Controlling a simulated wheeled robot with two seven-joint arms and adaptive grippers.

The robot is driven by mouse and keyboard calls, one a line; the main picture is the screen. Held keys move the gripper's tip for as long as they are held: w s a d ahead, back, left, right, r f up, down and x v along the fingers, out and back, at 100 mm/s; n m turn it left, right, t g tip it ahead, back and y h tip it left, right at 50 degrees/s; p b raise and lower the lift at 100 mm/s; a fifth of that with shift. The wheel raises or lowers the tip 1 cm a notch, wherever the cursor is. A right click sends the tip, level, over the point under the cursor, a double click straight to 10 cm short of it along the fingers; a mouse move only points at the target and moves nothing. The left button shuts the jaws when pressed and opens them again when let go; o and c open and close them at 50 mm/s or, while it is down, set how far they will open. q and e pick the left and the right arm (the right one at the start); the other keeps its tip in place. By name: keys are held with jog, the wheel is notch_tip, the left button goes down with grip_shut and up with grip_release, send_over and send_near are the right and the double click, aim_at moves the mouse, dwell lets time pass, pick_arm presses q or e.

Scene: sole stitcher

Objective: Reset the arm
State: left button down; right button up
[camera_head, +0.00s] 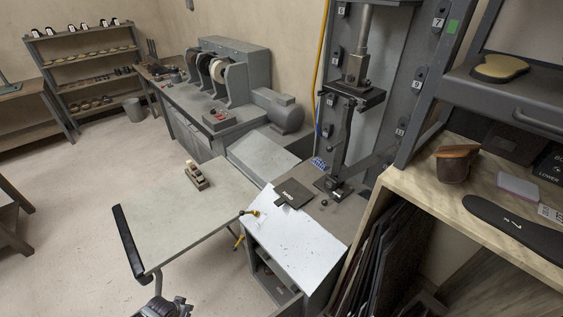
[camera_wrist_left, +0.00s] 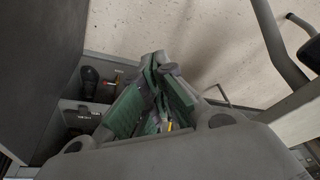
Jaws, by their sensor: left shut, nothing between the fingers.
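My left gripper (camera_wrist_left: 157,85) shows in the left wrist view with its two green-padded fingers drawn together. It is shut and empty. In the head view a small grey piece of my own arm or gripper (camera_head: 165,308) pokes up at the bottom edge, just in front of the pale table. The rest of it is cut off, and I cannot tell its fingers there. My right gripper is in neither view.
A pale table (camera_head: 160,225) with a dark front edge bar stands just beyond. A white-topped cabinet (camera_head: 300,240) and a press (camera_head: 350,110) stand right of centre. A wooden shelf (camera_head: 415,190) fills the right side. Open floor (camera_head: 70,200) lies left.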

pick_arm(q)
jog(key=s+a+f+m+t+y, duration=0.1)
jog(key=s+a+f+m+y, duration=0.15)
jog(key=s+a+f, duration=0.35)
jog(key=s+f+g, duration=0.1)
jog(key=s+f, duration=0.7)
jog(key=s, duration=0.1)
jog(key=s+d+f+g+h, duration=0.1)
jog(key=s+d+f, duration=0.1)
jog(key=s+d, duration=0.25)
jog(key=s+d+f+g, duration=0.1)
jog(key=s+d+f, duration=0.2)
jog(key=s, duration=0.2)
jog(key=s+d+n+h, duration=0.1)
jog(key=s+d, duration=0.1)
jog(key=d, duration=0.9)
jog(key=shift+s+d+f, duration=0.3)
jog(key=shift+s+f, duration=0.1)
jog(key=shift+n+h, duration=0.25)
